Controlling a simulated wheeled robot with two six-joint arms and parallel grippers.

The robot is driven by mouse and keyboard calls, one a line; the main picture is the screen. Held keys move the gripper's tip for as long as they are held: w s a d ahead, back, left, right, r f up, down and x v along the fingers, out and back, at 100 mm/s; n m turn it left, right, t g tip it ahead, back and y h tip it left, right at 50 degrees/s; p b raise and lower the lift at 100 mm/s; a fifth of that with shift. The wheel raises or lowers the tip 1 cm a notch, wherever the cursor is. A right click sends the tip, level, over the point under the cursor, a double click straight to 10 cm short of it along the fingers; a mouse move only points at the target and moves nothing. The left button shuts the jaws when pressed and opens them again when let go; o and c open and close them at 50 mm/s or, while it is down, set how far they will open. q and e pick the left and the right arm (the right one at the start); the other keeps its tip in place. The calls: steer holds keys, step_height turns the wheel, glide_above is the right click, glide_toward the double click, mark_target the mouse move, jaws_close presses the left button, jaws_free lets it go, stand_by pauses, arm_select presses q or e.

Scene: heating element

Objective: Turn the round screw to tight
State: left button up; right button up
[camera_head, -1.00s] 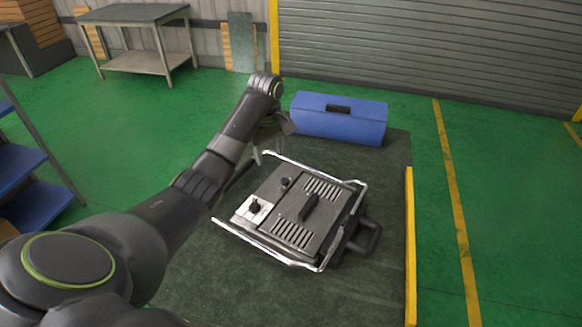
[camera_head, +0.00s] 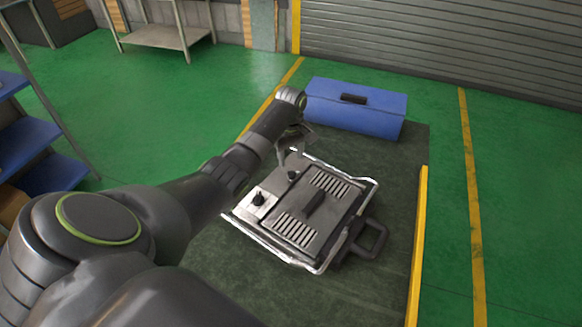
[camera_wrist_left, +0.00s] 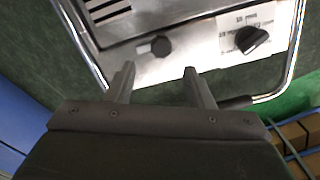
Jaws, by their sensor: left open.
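The heating element (camera_head: 314,222) is a grey metal box with slotted vents and a chrome rail frame, lying on the dark table. A round dark screw (camera_head: 292,175) stands on its panel near the far left edge; it also shows in the left wrist view (camera_wrist_left: 160,46). A second black knob (camera_head: 258,198) sits on a pale label; it also shows in the left wrist view (camera_wrist_left: 250,39). My left gripper (camera_head: 287,157) is open and empty near the far left edge. In the left wrist view its fingertips (camera_wrist_left: 160,70) are just short of the round screw.
A blue toolbox (camera_head: 372,118) stands at the back of the table, close behind my left wrist. The chrome rail (camera_wrist_left: 290,62) runs around the device edge. A black handle (camera_head: 373,240) sticks out at its right. Bare table (camera_head: 375,290) lies in front.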

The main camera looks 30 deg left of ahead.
mark_target(291, 172)
arm_select(q)
step_height(291, 172, down, 4)
steer(key=shift+s+f, duration=0.1)
steer(key=shift+f, duration=0.9)
arm_select(e)
steer(key=shift+w, duration=0.4)
arm_select(q)
steer(key=c, duration=1)
